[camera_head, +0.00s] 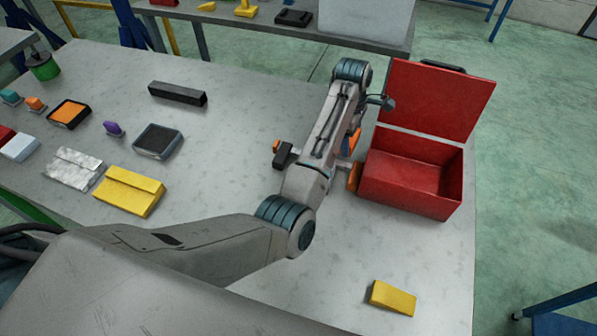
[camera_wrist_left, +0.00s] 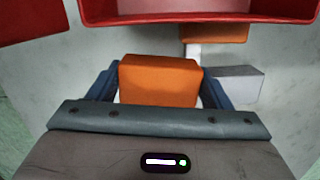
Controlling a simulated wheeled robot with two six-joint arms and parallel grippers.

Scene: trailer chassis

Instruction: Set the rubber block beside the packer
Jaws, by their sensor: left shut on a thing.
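My left gripper (camera_wrist_left: 160,85) is shut on an orange block (camera_wrist_left: 160,80), with one dark finger on each side. In the head view my forearm hides most of this gripper; part of an orange piece (camera_head: 355,142) shows past its right side. Another orange block (camera_wrist_left: 214,33) lies against the near side of the red box, beyond the held one; it also shows in the head view (camera_head: 354,177). A white piece and a grey block (camera_wrist_left: 237,84) lie near it. I cannot tell which thing is the packer. My right gripper is out of view.
The open red box (camera_head: 412,185) stands at the table's right, lid up. A yellow wedge (camera_head: 393,298) lies at the front right. A black bar (camera_head: 178,94), a dark tray (camera_head: 158,141) and a yellow packet (camera_head: 130,191) lie left. The table's centre left is clear.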

